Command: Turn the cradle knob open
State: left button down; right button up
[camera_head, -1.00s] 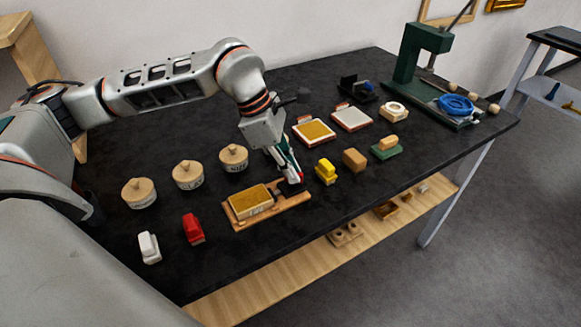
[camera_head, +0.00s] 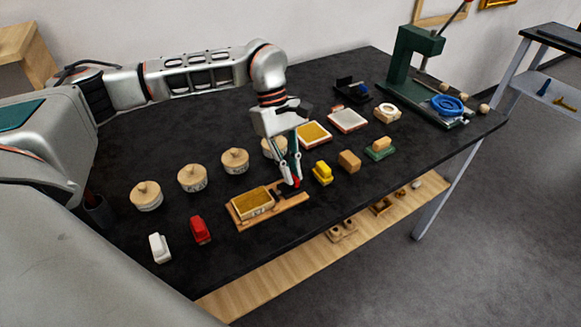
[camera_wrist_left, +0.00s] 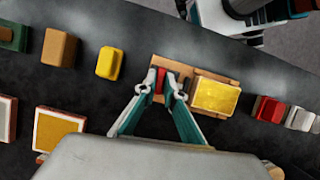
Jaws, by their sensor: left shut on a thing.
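The cradle is a wooden board (camera_head: 240,219) on the black table, with a gold-faced block (camera_head: 254,203) lying on it. A small red knob (camera_head: 297,182) is at the cradle's right end, partly hidden by the fingers. My left gripper (camera_head: 290,184) points down over that end and is shut on the red knob. In the left wrist view, the two fingertips (camera_wrist_left: 161,91) sit on either side of the red knob (camera_wrist_left: 160,79), next to the gold-faced block (camera_wrist_left: 215,95). The knob's exact angle is hard to tell.
Yellow (camera_head: 322,173) and tan (camera_head: 349,161) blocks stand to the right, red (camera_head: 201,230) and white (camera_head: 159,248) ones to the left. Round wooden lidded pots (camera_head: 192,178) stand behind. A green press (camera_head: 408,58) is at the far right. The front edge strip is clear.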

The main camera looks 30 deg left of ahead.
pick_arm(q)
jog(key=shift+m, duration=0.6)
jog(key=c, duration=2.1)
grip_release()
jog(key=shift+c, duration=0.2)
jog(key=v, duration=1.2)
jog(key=shift+w+d, duration=0.2)
jog(key=shift+w, duration=0.05)
